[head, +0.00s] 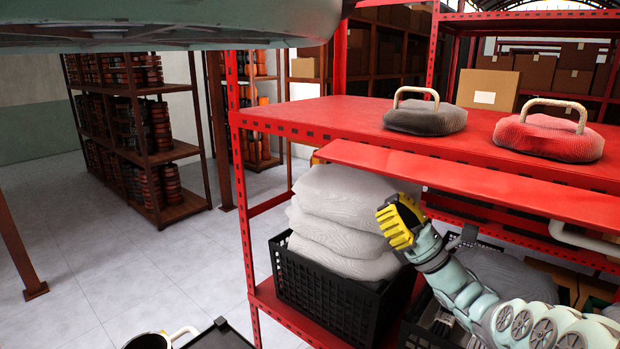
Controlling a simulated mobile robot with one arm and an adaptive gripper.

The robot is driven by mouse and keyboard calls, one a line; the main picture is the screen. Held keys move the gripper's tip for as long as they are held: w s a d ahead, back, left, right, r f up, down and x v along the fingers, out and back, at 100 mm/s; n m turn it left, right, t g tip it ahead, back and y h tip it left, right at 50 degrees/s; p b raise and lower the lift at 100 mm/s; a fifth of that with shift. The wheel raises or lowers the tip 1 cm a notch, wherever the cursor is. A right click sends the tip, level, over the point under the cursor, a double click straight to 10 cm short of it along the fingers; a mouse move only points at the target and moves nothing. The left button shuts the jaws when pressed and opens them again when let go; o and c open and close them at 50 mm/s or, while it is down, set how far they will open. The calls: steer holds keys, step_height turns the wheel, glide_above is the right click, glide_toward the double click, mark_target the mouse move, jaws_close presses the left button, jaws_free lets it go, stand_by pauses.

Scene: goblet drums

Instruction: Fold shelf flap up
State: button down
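The shelf flap (450,177) is a long red panel along the front of the red shelf (330,115). It sits a little below the shelf's top surface and sticks out roughly level toward me. My gripper (397,224), with ridged yellow fingers, is below the flap, left of its middle. It is in front of the stacked white sacks. A gap shows between the gripper and the flap's edge in the picture; the true distance is unclear. From this angle I cannot tell how far the fingers are apart. I see nothing held in them.
A dark handled bag (425,121) and a red handled bag (548,138) lie on the shelf. White sacks (335,240) fill a black crate (330,300) below. A white pipe-like part (580,240) is under the flap at right. Open floor (150,280) lies to the left.

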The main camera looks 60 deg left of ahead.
steer(key=shift+s+d+r+p, duration=0.15)
steer(key=shift+r+p, duration=1.05)
steer(key=shift+r, duration=0.2)
steer(key=shift+r+m+t, duration=0.1)
steer(key=shift+m+t, duration=0.3)
steer(key=shift+s+r+m+t+y, duration=0.1)
steer(key=shift+r+m+t+y, duration=0.1)
steer(key=shift+m+t+y, duration=0.25)
